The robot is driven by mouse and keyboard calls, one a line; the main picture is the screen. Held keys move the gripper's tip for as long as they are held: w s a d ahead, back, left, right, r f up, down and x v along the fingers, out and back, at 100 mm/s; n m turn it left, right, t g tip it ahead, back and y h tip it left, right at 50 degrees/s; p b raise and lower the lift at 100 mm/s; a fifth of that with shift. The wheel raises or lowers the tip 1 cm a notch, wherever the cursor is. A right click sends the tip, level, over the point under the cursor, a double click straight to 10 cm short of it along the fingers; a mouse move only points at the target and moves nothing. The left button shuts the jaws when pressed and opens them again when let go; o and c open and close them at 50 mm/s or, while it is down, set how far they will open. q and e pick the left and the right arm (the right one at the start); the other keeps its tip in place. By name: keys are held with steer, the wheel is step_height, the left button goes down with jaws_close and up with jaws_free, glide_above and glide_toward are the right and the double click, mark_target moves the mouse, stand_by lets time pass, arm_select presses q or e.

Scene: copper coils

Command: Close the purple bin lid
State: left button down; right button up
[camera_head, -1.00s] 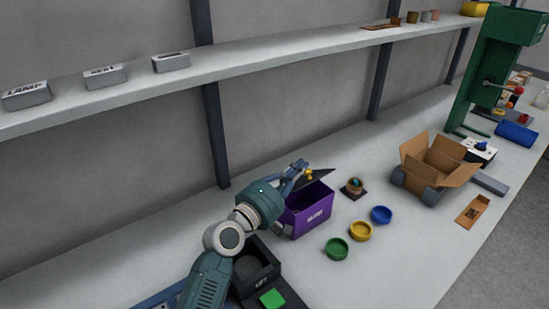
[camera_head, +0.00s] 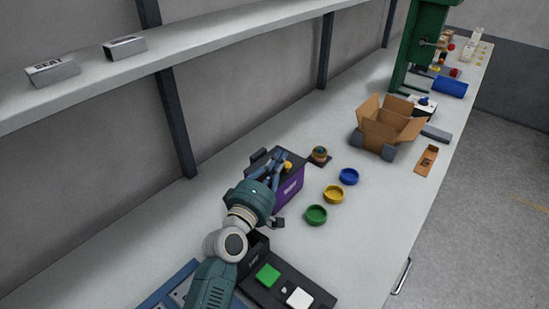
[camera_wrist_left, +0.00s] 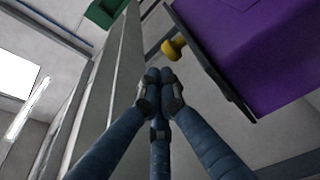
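The purple bin (camera_head: 290,193) stands on the bench just beyond my left arm. Its dark lid (camera_head: 293,155) with a yellow knob (camera_head: 287,166) lies low over the bin's top; whether it is fully down I cannot tell. In the left wrist view the purple wall (camera_wrist_left: 255,45) fills the upper right. The lid's dark edge (camera_wrist_left: 222,80) runs along it, with the yellow knob (camera_wrist_left: 173,47) beyond my fingertips. My left gripper (camera_head: 277,157) is at the lid's left side. Its blue fingers are drawn together (camera_wrist_left: 160,90) with nothing between them. My right gripper is not in view.
Green (camera_head: 316,214), yellow (camera_head: 334,194) and blue (camera_head: 348,176) bowls stand right of the bin. A small round item on a dark pad (camera_head: 319,154) and an open cardboard box (camera_head: 386,130) are farther back. A black tray with a green block (camera_head: 268,275) lies in front.

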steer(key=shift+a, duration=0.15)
arm_select(q)
steer(key=shift+r, duration=0.25)
step_height(320, 180, up, 3)
steer(key=p, duration=0.3)
steer(key=shift+w+d+r+p, duration=0.15)
steer(key=shift+p, duration=0.2)
steer(key=shift+r, duration=0.2)
steer(key=s+a+f+b, duration=0.2)
steer(key=s+a+f, duration=0.1)
steer(key=s+a, duration=0.3)
steer(key=shift+s+a+b, duration=0.25)
steer(key=shift+s+b, duration=0.1)
steer(key=shift+s, duration=0.35)
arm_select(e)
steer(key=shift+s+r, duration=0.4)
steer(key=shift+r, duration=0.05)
